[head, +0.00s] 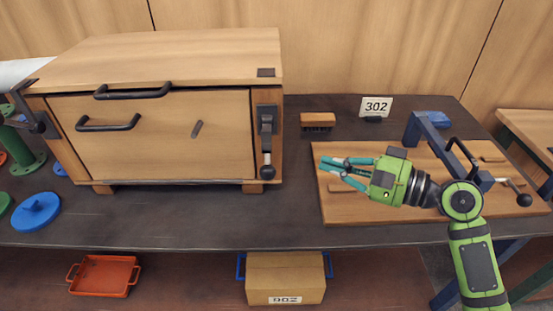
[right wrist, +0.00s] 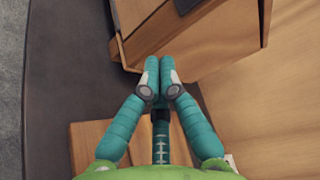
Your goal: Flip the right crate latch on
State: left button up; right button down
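The wooden crate (head: 165,58) stands on the dark table at left. Its right latch (head: 266,122) is a dark metal fitting on the front right post, with its lever and ball knob hanging down. The crate's left latch (head: 38,124) shows at the left edge. My right gripper (head: 324,165) is to the right of the crate, over the wooden board, with its teal fingers pointing left toward it, clear of the latch. In the right wrist view two fingertips (right wrist: 159,70) come close together; the third finger's gap is unclear. It appears empty. My left gripper is out of view.
A brush (head: 317,121) and a 302 sign (head: 376,107) stand behind the board (head: 345,208). A blue frame (head: 440,140) with a lever rises at right. Blue and green flanges (head: 36,212) lie at left. The table front between crate and board is clear.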

aim_at(267, 150)
jog(key=p+x, duration=0.1)
jog(key=x, duration=0.2)
jog(key=p+x, duration=0.1)
jog(key=x, duration=0.3)
jog(key=p+x, duration=0.1)
jog(key=x, duration=0.2)
jog(key=shift+s+a, duration=0.2)
jog(key=shift+a, duration=0.1)
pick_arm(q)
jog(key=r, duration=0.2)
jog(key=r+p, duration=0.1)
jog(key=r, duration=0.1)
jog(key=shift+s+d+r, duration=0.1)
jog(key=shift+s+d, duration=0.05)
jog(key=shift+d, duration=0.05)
pick_arm(e)
jog(key=s, duration=0.3)
jog(key=shift+s+a+r, duration=0.2)
jog(key=shift+s, duration=0.05)
